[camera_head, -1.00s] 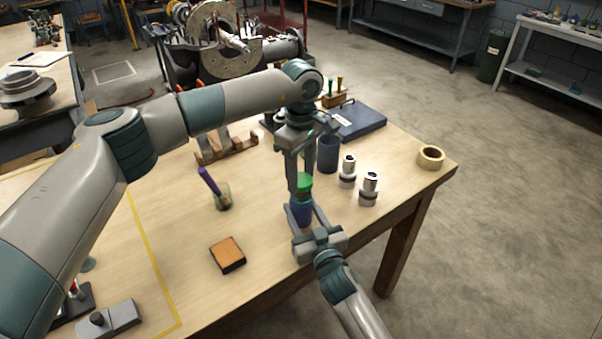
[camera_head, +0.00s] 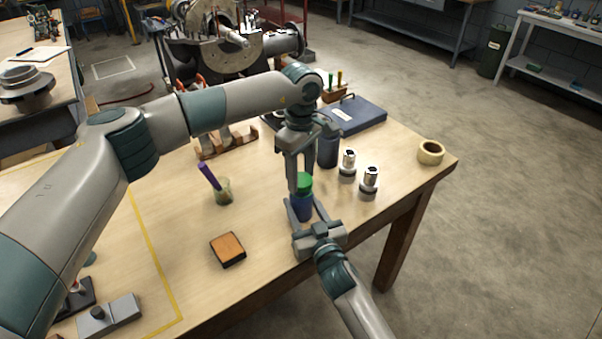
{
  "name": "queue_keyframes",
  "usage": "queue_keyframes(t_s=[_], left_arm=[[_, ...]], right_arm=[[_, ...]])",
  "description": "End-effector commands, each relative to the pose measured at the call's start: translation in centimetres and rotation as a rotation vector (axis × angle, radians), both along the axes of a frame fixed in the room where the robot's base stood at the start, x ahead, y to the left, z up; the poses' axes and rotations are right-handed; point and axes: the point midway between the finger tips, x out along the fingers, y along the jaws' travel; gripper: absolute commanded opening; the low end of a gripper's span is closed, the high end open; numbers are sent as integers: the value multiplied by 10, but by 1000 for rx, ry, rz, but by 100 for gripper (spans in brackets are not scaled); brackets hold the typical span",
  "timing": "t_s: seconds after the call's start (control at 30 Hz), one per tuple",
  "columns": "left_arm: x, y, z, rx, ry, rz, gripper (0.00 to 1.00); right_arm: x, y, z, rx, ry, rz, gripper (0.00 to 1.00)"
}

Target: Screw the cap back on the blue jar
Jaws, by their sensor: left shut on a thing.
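The green cap (camera_head: 304,182) sits at the mouth of the blue jar (camera_head: 301,208), near the table's front right part. My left gripper (camera_head: 301,182) points down from above and is shut on the cap. Its fingers hide part of the cap, and I cannot tell how tightly the cap sits on the jar. My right gripper (camera_head: 305,211) reaches in from the front edge, with its fingers on both sides of the jar, shut on it. The jar looks upright.
A dark cup (camera_head: 328,152) and two metal fittings (camera_head: 347,165) (camera_head: 370,182) stand close behind and right of the jar. A tape roll (camera_head: 431,153), a blue case (camera_head: 357,117), a glass with a purple item (camera_head: 222,191) and an orange-topped block (camera_head: 228,249) are also on the table.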

Motion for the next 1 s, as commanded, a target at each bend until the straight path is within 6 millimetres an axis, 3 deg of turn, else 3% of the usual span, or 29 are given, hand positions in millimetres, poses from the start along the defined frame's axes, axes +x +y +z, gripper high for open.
queue_keyframes(t_s=[0.83,0.87,1.0], left_arm=[[0,0,-12,0,0,0,24],[0,0,-12,0,0,0,24],[0,0,-11,-1,-1,-22,24]], right_arm=[[-1,0,-2,-1,3,0,6],[-1,0,-2,-1,3,0,0],[-1,0,-2,-1,3,0,0]])
